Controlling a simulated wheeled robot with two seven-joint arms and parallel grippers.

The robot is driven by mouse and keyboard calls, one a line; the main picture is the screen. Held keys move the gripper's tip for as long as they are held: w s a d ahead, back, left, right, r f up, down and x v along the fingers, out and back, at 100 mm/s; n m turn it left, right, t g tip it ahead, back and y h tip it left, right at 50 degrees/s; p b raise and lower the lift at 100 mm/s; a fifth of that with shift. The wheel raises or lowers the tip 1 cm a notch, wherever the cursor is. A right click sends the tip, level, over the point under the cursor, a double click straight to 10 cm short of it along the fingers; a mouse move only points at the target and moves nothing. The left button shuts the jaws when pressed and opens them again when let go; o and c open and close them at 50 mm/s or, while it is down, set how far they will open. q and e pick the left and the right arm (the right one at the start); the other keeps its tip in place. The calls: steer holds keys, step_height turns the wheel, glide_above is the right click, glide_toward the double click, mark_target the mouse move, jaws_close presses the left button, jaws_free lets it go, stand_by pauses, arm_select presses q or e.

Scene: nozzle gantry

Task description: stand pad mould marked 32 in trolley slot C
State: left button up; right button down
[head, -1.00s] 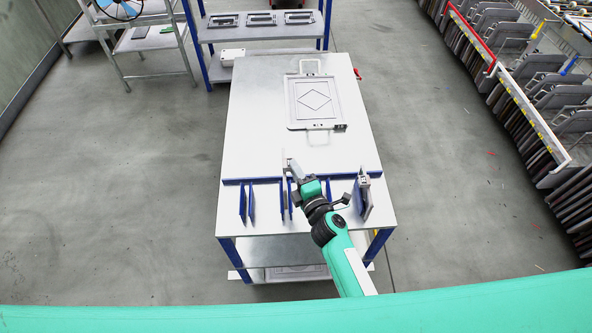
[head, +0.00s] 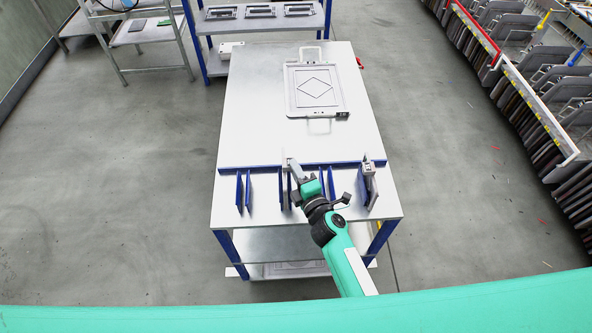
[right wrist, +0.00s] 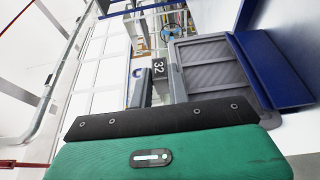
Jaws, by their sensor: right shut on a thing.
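The pad mould marked 32 (right wrist: 222,68) shows in the right wrist view as a grey ribbed panel, with a black "32" tag at its edge. My right gripper (right wrist: 160,85) is shut on it by that edge. In the head view my right gripper (head: 296,178) is over the front part of the trolley (head: 255,110), among the blue slot dividers (head: 239,190). The held mould is seen nearly edge-on and mostly hidden there. A blue divider (right wrist: 270,70) stands close beside it in the wrist view. Whether the mould touches the slot floor cannot be told.
A framed plate with a diamond (head: 315,88) lies flat on the trolley. Another grey mould (head: 370,182) stands in the right-hand slot. A shelf with several frames (head: 240,25) is behind; racks of panels (head: 545,90) line the right. The floor at left is clear.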

steer(key=shift+f+b, duration=1.05)
steer(key=shift+f, duration=0.4)
steer(key=c, duration=1.3)
jaws_free()
steer(key=shift+o, duration=0.2)
steer(key=shift+f, duration=0.1)
steer(key=b+v, duration=0.3)
steer(key=v, duration=1.1)
steer(key=shift+w, duration=0.15)
